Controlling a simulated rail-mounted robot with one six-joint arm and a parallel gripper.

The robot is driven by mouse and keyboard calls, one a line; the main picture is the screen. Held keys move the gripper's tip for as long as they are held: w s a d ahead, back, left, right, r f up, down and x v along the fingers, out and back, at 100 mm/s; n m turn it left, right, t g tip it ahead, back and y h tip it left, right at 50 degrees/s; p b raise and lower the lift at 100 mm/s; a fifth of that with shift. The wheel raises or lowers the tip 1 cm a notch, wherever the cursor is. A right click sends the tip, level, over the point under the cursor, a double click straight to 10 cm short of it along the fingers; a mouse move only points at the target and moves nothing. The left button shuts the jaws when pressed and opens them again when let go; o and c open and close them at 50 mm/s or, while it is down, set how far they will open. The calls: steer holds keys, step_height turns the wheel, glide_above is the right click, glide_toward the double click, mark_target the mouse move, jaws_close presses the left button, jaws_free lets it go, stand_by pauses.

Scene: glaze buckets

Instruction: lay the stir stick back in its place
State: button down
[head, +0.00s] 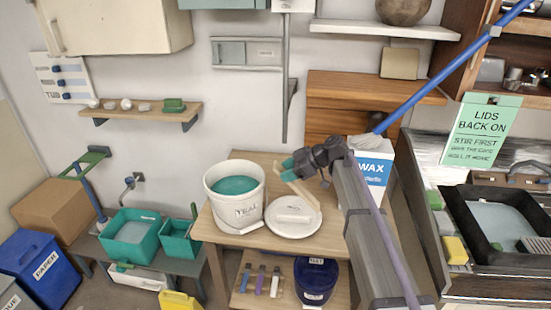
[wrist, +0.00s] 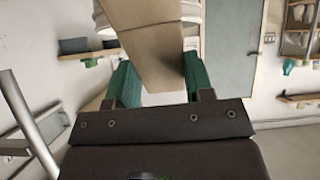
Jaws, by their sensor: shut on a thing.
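My gripper (head: 289,169) has green fingertips and is shut on the tan wooden stir stick (head: 302,190). The stick slants down to the right, above the round white lid (head: 283,232). I cannot tell whether its lower end touches anything. In the wrist view the stick (wrist: 150,45) runs up and away between the green fingers (wrist: 160,78). The white bucket (head: 243,210) marked TEAL stands open on the wooden table, just left of my gripper, with teal glaze (head: 235,185) inside. The stick's place cannot be made out.
The white WAX box (head: 370,170) stands behind my arm. The wooden table (head: 240,235) has little bare room around bucket and lid. A dark blue bucket (head: 316,283) and several coloured tools (head: 261,280) sit on its lower shelf. Teal tubs (head: 131,236) stand at the left.

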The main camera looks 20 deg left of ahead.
mark_target(310, 197)
steer(key=w+d+f+h+b, duration=0.1)
steer(key=d+f+h, duration=0.1)
steer(key=d+f, duration=0.1)
steer(key=w+d+f+m+t+h, duration=0.1)
steer(key=d+f+h, duration=0.1)
steer(key=f, duration=0.1)
steer(key=w+d+f+t+h+b, duration=0.1)
steer(key=d+f, duration=0.2)
steer(key=shift+d+f+m+h+b, duration=0.2)
steer(key=shift+d+m+h+b, duration=0.1)
steer(key=shift+d+h+b, duration=0.1)
steer(key=w+d+f+m+h, duration=0.1)
steer(key=d+f+h, duration=0.15)
steer(key=d, duration=0.35)
steer(key=shift+t, duration=0.3)
steer(key=b+x, duration=0.3)
steer(key=d+b+x, duration=0.1)
steer(key=b+x, duration=0.5)
steer(key=b, duration=0.1)
steer(key=shift+w+d+f, duration=0.25)
steer(key=shift+w+d, duration=0.05)
steer(key=shift+c, duration=1.4)
jaws_free()
steer(key=shift+r, duration=0.15)
